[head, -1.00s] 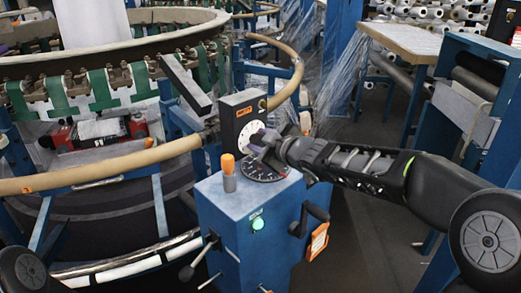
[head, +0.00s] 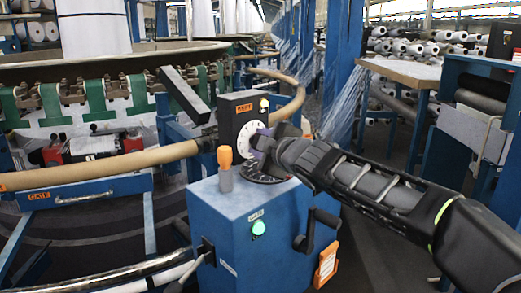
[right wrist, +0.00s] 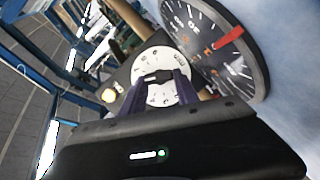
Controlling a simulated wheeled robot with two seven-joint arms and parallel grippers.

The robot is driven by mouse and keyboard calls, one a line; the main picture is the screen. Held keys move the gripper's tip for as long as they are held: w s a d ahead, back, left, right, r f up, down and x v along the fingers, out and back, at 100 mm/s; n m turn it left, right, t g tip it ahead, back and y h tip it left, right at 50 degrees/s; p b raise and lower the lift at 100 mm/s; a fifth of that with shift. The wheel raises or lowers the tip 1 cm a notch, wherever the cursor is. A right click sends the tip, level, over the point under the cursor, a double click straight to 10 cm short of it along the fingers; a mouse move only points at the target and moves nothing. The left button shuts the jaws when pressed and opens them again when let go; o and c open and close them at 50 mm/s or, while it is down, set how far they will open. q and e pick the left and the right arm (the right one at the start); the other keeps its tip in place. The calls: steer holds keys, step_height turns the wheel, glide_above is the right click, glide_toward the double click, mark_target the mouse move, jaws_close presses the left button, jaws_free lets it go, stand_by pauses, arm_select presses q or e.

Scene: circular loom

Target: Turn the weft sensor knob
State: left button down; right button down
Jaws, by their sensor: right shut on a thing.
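The weft sensor box (head: 241,107) is black with an orange label and stands on the blue console. Its white dial (head: 240,152) faces my right gripper (head: 262,146), which covers part of it. In the right wrist view, the small dark knob (right wrist: 158,77) sits at the centre of the white dial (right wrist: 175,66). The purple fingers of my right gripper (right wrist: 163,84) are shut on the knob from both sides. Fine dial marks are too small to read surely. My left gripper is not in view.
A black dial with a red pointer (right wrist: 234,38) lies on the console top, close to my gripper. An orange-topped lever (head: 225,168) stands left of it. The blue console (head: 240,228) has a green light and a side crank (head: 318,230). The loom (head: 110,95) fills the left.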

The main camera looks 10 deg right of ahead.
steer(key=c, duration=0.9)
jaws_free()
steer(key=v, duration=0.6)
steer(key=shift+s+r, duration=0.15)
steer(key=shift+s, duration=0.15)
steer(key=shift+s+d, duration=0.15)
steer(key=shift+s, duration=0.45)
